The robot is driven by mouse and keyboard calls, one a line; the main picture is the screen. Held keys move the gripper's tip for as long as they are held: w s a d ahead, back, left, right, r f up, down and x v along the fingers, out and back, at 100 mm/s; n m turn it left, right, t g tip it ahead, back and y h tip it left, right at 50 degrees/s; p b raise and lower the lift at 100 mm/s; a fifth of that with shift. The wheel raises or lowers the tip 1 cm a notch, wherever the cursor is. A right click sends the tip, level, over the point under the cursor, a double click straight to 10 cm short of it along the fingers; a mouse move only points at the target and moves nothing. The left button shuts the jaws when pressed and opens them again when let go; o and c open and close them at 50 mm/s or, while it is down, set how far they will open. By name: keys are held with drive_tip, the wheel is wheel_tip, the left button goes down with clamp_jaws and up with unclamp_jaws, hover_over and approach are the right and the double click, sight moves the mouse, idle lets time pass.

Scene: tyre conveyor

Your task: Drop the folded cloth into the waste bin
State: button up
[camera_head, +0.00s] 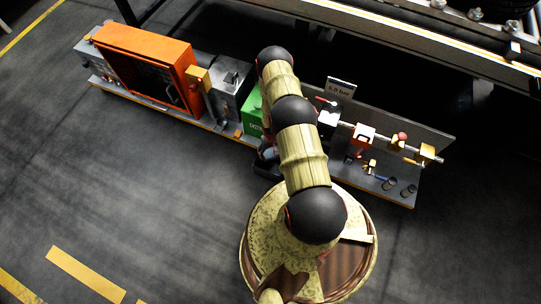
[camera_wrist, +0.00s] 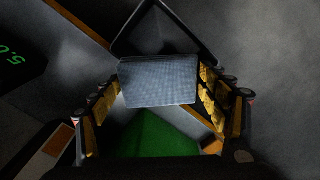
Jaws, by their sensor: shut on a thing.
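A folded grey-blue cloth (camera_wrist: 158,82) is between the yellow-padded fingers of my gripper (camera_wrist: 160,88) in the wrist view. The gripper is shut on it. In the head view a dark container (camera_head: 266,168) sits at the front edge of the board, partly covered by my arm. The gripper and cloth are mostly hidden there, and I cannot tell their height above the bin.
A green box (camera_head: 252,114) stands on the board beside my arm; green also fills the wrist view's lower middle. An orange cabinet (camera_head: 147,68) stands left, and valve parts and a "5.0 bar" sign (camera_head: 340,88) right. Dark floor (camera_head: 130,180) is clear in front.

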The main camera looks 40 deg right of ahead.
drive_tip(key=shift+f+b, duration=0.35)
drive_tip(key=shift+f, duration=0.55)
drive_tip(key=o, duration=1.2)
wheel_tip(320, 180, up, 12)
